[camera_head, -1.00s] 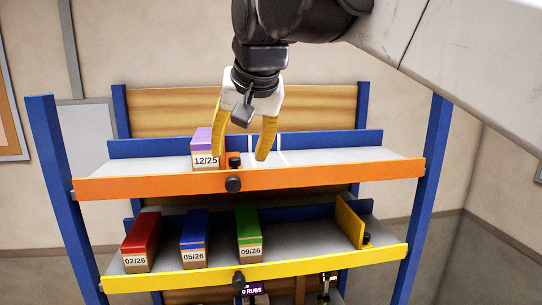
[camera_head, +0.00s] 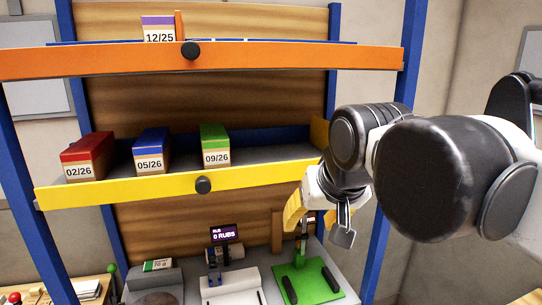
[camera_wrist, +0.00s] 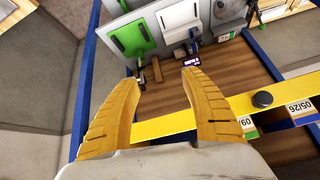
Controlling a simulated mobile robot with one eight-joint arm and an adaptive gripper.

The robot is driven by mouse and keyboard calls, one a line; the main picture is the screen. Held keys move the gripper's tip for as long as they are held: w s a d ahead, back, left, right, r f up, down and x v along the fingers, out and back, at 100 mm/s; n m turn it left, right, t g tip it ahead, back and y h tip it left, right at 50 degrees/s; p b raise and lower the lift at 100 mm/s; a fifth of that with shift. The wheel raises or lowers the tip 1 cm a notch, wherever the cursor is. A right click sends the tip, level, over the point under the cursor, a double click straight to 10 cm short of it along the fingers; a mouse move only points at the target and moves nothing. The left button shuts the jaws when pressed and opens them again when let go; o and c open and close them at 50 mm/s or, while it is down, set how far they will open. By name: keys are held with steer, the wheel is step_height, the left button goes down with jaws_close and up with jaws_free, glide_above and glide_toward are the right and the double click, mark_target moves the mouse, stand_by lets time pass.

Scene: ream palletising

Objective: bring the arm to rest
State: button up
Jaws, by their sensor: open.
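My gripper (camera_head: 318,217) hangs at the right of the rack in the head view, in front of the right end of the yellow-edged shelf (camera_head: 120,192). In the wrist view its two yellow fingers (camera_wrist: 160,85) are spread apart with nothing between them. The yellow shelf edge crosses behind the fingers there. Part of the gripper is hidden by my own arm in the head view.
Red (camera_head: 88,156), blue (camera_head: 151,149) and green (camera_head: 214,145) reams stand on the yellow-edged shelf. A purple-topped ream (camera_head: 158,29) stands on the orange-edged shelf (camera_head: 110,62). Below are a green device (camera_head: 310,284), a white device (camera_head: 232,287) and a small display (camera_head: 224,233). A blue post (camera_head: 407,60) is close to my arm.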

steer(key=s+d+f+b, duration=0.3)
steer(key=f+b, duration=0.3)
steer(key=f, duration=0.7)
steer(key=s+d+f+h+b, duration=0.1)
steer(key=s+d+f+b, duration=0.3)
steer(key=f, duration=0.9)
steer(key=s+d+f+m+b, duration=0.1)
steer(key=s+d+f+b, duration=0.3)
steer(key=f+b, duration=0.5)
step_height(320, 180, down, 5)
steer(key=shift+s+d+r+h, duration=0.15)
steer(key=shift+d+h, duration=0.15)
steer(key=shift+d, duration=0.05)
